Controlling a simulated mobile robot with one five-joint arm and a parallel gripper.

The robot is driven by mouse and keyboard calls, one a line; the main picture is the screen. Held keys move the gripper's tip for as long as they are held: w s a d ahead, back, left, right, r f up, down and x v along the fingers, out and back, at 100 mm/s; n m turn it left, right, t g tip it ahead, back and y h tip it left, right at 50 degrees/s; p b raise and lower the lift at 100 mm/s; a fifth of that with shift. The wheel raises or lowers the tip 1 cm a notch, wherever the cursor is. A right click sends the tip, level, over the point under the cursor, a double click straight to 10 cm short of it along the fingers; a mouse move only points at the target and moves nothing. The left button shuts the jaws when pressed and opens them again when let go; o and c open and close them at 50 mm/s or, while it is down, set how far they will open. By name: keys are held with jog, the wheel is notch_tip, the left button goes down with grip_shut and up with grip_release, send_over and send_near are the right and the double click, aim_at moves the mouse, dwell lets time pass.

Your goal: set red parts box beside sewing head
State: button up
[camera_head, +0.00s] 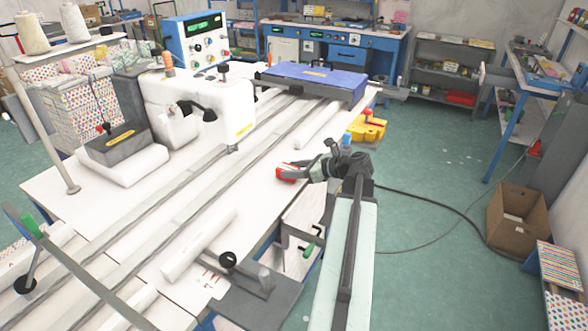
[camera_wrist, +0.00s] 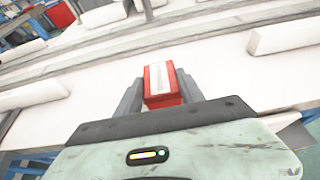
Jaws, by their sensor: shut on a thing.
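The red parts box (camera_head: 287,173) is small, with a pale label along its top. It also shows in the wrist view (camera_wrist: 160,84), between the two grey fingers of my gripper (camera_wrist: 158,92). My gripper (camera_head: 303,172) is shut on the box at the right edge of the white sewing table (camera_head: 215,205). I cannot tell whether the box touches the table top. The white sewing head (camera_head: 185,110) stands at the table's far left, up and left of the box, with clear distance between them.
Long rails (camera_head: 190,178) run diagonally across the table between box and sewing head. A white bar (camera_head: 318,125) lies behind the box and a white roller (camera_head: 198,245) in front. A blue case (camera_head: 312,82) sits at the far end. A cardboard box (camera_head: 515,215) stands on the floor.

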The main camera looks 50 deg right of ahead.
jog(key=shift+f+b, duration=0.35)
jog(key=shift+f, duration=0.05)
jog(key=o, duration=1.5)
jog(key=p+v, duration=0.3)
jog(key=v, duration=0.5)
